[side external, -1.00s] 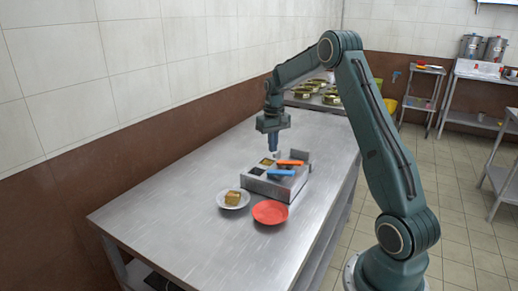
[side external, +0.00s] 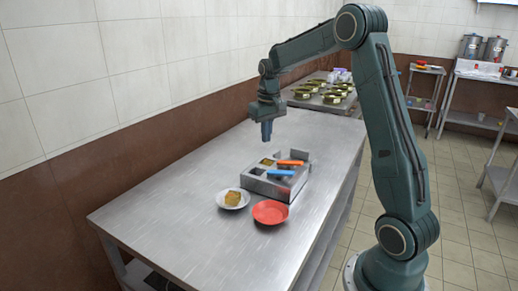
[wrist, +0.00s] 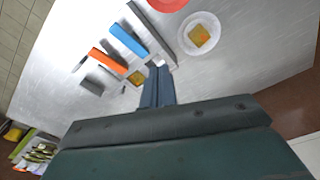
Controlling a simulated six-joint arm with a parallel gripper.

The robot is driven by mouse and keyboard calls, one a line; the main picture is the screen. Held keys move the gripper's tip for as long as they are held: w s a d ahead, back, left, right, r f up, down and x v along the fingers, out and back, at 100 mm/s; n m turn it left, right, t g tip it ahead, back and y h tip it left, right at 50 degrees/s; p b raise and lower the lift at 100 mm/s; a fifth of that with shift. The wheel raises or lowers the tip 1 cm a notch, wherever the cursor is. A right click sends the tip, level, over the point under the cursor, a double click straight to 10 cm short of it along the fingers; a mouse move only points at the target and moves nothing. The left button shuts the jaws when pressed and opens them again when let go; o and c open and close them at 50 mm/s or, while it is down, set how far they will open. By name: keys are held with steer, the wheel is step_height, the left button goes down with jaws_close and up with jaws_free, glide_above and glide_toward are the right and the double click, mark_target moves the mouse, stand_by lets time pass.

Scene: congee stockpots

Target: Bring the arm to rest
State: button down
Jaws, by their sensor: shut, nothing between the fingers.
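My gripper (side external: 267,131) is shut and empty. It points down and hangs well above the steel table, over the area behind and left of a metal box. In the wrist view my gripper's fingers (wrist: 158,72) are together, with nothing between them. My arm is raised, its elbow high at the upper middle of the side view and its forearm reaching left over the table.
The metal box (side external: 265,187) holds an orange-handled (side external: 290,162) and a blue-handled (side external: 281,172) item. A white plate (side external: 222,204) with a yellow-brown piece (side external: 233,198) and a red plate (side external: 270,212) stand in front. Several tins (side external: 304,92) stand behind. The front table (side external: 170,225) is clear.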

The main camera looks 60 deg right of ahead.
steer(key=s+a+r+n+t, duration=0.1)
steer(key=s+a+r, duration=0.5)
steer(key=a, duration=0.4)
steer(key=s+a+r+n+t, duration=0.2)
steer(key=s+a+n+t, duration=0.2)
steer(key=s+a, duration=1)
steer(key=s, duration=0.3)
steer(key=shift+s+a, duration=0.25)
steer(key=shift+s, duration=0.15)
